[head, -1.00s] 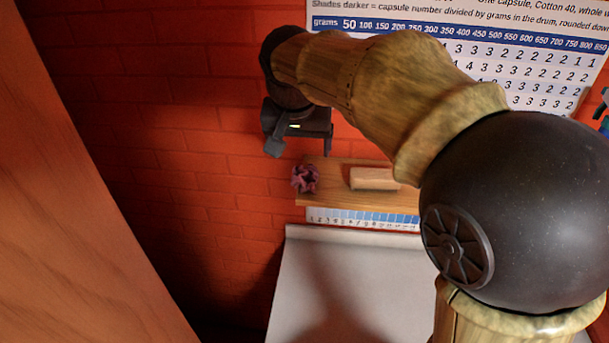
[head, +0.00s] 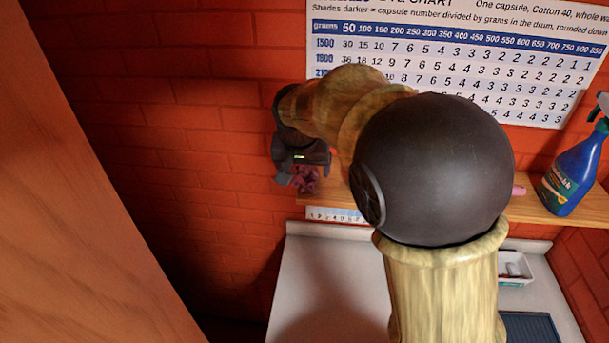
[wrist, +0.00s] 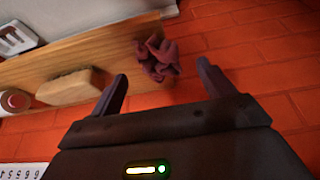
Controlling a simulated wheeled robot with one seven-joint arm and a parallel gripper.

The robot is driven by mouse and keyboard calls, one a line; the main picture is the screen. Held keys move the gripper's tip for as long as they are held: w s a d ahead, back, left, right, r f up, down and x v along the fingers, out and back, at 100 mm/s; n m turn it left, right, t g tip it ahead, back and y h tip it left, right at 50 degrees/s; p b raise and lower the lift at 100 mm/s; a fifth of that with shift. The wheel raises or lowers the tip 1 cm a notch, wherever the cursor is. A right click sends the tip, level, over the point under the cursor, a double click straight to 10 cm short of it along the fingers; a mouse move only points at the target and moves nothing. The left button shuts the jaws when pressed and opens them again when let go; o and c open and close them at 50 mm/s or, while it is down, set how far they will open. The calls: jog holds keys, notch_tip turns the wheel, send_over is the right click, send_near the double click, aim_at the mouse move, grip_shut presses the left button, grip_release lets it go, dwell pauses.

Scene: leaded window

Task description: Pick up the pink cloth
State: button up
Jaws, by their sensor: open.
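The pink cloth (head: 306,179) is a small crumpled bundle at the left end of the wooden shelf (head: 543,213). In the wrist view the cloth (wrist: 158,59) lies at the shelf's end, ahead of my gripper and between the lines of its two fingers. My gripper (wrist: 162,80) is open and empty, with a small gap between its fingertips and the cloth. In the head view my gripper (head: 302,176) is right at the cloth and covers part of it.
A tan block (wrist: 70,87) sits on the shelf beside the cloth. A blue spray bottle (head: 574,168) stands at the shelf's right end. A dye chart (head: 450,60) hangs on the red brick wall (head: 190,130). A white counter (head: 320,275) lies below; a wooden panel (head: 80,200) fills the left.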

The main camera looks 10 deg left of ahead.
aim_at(305, 173)
jog(key=x, duration=0.2)
jog(key=p+x, duration=0.1)
jog(key=x, duration=0.1)
jog(key=shift+w+d+p, duration=0.15)
jog(key=shift+w+p, duration=0.15)
jog(key=shift+w, duration=0.1)
jog(key=shift+s, duration=0.3)
jog(key=shift+w, duration=0.15)
jog(key=shift+c, duration=0.9)
jog(key=c, duration=0.9)
